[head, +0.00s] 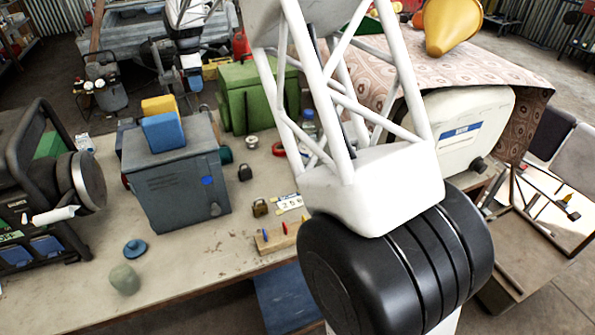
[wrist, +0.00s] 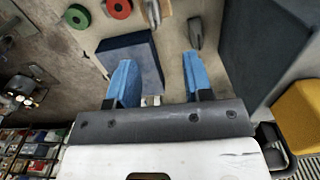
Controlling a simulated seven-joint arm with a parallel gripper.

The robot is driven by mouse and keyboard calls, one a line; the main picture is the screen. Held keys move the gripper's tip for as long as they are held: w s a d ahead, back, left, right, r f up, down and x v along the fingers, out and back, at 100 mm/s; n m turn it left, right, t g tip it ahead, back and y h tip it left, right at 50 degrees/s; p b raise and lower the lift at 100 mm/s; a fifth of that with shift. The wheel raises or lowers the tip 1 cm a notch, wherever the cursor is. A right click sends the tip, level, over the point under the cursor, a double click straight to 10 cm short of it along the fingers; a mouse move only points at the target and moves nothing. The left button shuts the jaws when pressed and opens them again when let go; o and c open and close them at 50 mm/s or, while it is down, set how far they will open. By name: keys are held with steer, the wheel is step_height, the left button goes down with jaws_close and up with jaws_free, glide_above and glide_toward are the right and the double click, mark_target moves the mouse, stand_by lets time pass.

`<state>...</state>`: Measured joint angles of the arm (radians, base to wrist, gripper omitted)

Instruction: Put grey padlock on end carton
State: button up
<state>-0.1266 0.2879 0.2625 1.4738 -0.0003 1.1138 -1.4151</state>
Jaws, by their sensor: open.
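A dark grey padlock (head: 245,173) stands on the bench to the right of the grey metal case. Blue and yellow cartons, the blue one (head: 163,131) in front of the yellow one (head: 159,105), sit on top of that case; I cannot tell which is the end carton. My gripper (wrist: 155,85) is open, its two blue fingers apart with nothing between them. A dark blue box (wrist: 130,58) lies below and beside the left finger. In the head view my gripper appears small, beyond the case. I cannot pick out the padlock surely in the wrist view.
A brass padlock (head: 260,208) stands nearer the front. The grey metal case (head: 180,185), a generator (head: 45,190) and a green box (head: 262,92) are obstacles on the bench (head: 200,255). A red ring (wrist: 119,8) and a green ring (wrist: 77,16) show in the wrist view.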

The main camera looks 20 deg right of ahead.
steer(key=s+d+r+m, duration=0.3)
steer(key=s, duration=0.6)
steer(key=s+d+r+m+t, duration=0.1)
steer(key=s+d+r+m, duration=0.2)
steer(key=s, duration=0.7)
steer(key=s+d+r+m, duration=0.2)
steer(key=s+r, duration=0.2)
steer(key=s, duration=0.5)
steer(key=s+d+f+m, duration=0.1)
steer(key=s+f+m, duration=0.1)
steer(key=s, duration=0.8)
steer(key=s+d+f+m+t, duration=0.1)
steer(key=s+m, duration=0.3)
steer(key=s, duration=0.7)
steer(key=s+d+f+m, duration=0.1)
steer(key=s+f+m, duration=0.2)
steer(key=s, duration=0.7)
steer(key=shift+s+d+f+m+t, duration=0.25)
steer(key=shift+d+m+t, duration=0.05)
steer(key=shift+d+m, duration=0.1)
